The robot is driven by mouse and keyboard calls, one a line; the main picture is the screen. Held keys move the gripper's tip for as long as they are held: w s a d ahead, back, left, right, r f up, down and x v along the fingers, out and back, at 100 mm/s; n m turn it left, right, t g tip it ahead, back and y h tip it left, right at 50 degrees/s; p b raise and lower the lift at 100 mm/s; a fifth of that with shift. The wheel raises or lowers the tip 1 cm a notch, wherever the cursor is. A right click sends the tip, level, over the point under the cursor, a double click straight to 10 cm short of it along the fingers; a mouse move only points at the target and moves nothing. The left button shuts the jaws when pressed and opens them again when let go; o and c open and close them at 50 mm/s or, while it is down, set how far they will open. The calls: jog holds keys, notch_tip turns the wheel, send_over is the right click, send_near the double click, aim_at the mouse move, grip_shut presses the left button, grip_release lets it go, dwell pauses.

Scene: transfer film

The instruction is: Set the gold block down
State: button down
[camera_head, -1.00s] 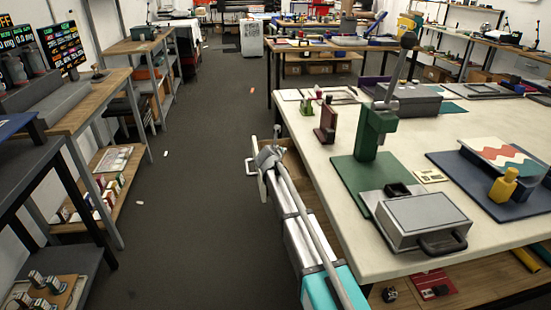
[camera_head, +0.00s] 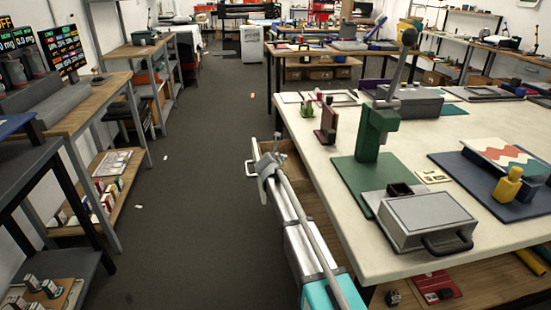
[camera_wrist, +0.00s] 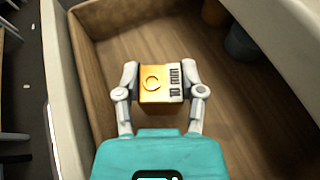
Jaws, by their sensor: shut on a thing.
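The gold block (camera_wrist: 160,84) is a small cube with a round mark and dark lettering on a pale strip. My gripper (camera_wrist: 160,82) is shut on it, one pale finger on each side. The wrist view looks down into an open wooden drawer (camera_wrist: 113,47), with the block over its floor. I cannot tell whether the block touches the floor. In the head view my gripper (camera_head: 268,165) is at the open drawer (camera_head: 291,158) on the left side of the white table; the block is hidden there.
Two rounded things, one brown (camera_wrist: 214,12) and one dark blue-grey (camera_wrist: 241,43), sit at the drawer's far right. The white table (camera_head: 330,178) bears a green press (camera_head: 372,135) and a grey case (camera_head: 425,217). The aisle floor (camera_head: 200,190) to the left is mostly clear.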

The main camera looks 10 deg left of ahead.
jog(key=shift+f, duration=0.3)
jog(key=shift+c, duration=1)
grip_release()
jog(key=shift+r, duration=0.2)
jog(key=shift+r+p, duration=0.6)
jog(key=shift+r, duration=0.05)
jog(key=p+v, duration=0.4)
jog(key=v, duration=0.8)
jog(key=shift+f, duration=0.2)
